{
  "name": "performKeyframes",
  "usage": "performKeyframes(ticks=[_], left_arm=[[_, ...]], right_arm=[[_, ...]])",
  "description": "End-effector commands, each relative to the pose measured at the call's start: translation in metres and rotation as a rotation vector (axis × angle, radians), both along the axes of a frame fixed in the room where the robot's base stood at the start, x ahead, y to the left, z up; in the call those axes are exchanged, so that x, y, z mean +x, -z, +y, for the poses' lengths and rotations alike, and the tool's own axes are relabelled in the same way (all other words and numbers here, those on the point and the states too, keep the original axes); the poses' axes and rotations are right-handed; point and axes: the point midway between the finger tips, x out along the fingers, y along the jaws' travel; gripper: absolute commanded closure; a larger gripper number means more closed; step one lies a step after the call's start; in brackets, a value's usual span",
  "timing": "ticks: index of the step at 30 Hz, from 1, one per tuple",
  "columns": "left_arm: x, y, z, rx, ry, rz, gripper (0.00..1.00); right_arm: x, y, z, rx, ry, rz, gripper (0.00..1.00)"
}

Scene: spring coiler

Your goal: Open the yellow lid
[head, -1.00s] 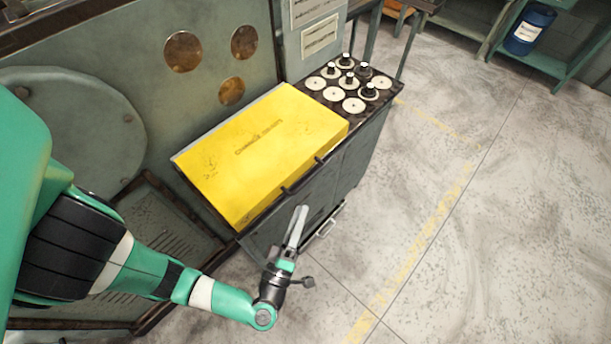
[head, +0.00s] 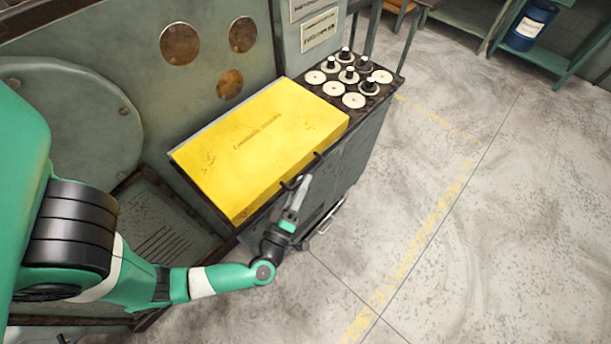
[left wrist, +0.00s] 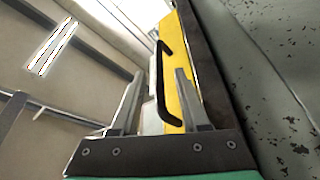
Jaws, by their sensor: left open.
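The yellow lid (head: 262,145) lies flat and closed on top of the grey-green cabinet. Dark handle mounts (head: 318,156) stand out at its front edge. My left gripper (head: 305,180) is at that front edge, just below the handle, pointing up toward it. In the left wrist view, the black handle bar (left wrist: 161,80) runs between the two spread fingers (left wrist: 155,92), with the lid's yellow edge (left wrist: 180,75) behind it. The fingers are open and not closed on the bar. Whether either finger touches it, I cannot tell. My right gripper is out of view.
A dark rack with several white discs and black knobs (head: 352,101) adjoins the lid's right end. A metal rail handle (head: 325,222) sits on the cabinet front below my gripper. A wall panel stands behind the lid.

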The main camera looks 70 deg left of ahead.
Motion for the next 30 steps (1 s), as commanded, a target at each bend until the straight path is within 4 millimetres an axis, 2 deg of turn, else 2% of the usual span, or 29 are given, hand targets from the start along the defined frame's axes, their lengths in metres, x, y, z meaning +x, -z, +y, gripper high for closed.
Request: performKeyframes(ticks=[6, 14, 15, 17, 22, 30], left_arm=[[0.017, -0.005, 0.019, 0.0, -0.002, 0.0, 0.55], [0.019, -0.006, 0.02, -0.001, 0.002, 0.001, 0.55], [0.019, -0.006, 0.02, -0.001, 0.002, 0.001, 0.57], [0.019, -0.006, 0.02, -0.001, 0.002, 0.001, 0.68], [0.019, -0.006, 0.02, -0.001, 0.002, 0.001, 0.98], [0.019, -0.006, 0.02, 0.0, 0.001, 0.0, 1.0]], right_arm=[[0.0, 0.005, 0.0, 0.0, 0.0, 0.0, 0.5], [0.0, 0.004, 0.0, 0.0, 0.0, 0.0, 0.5], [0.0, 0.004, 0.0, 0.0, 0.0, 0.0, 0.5], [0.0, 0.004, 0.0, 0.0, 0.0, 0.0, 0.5], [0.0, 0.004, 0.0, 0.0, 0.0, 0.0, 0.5], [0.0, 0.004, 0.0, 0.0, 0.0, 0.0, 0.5]])
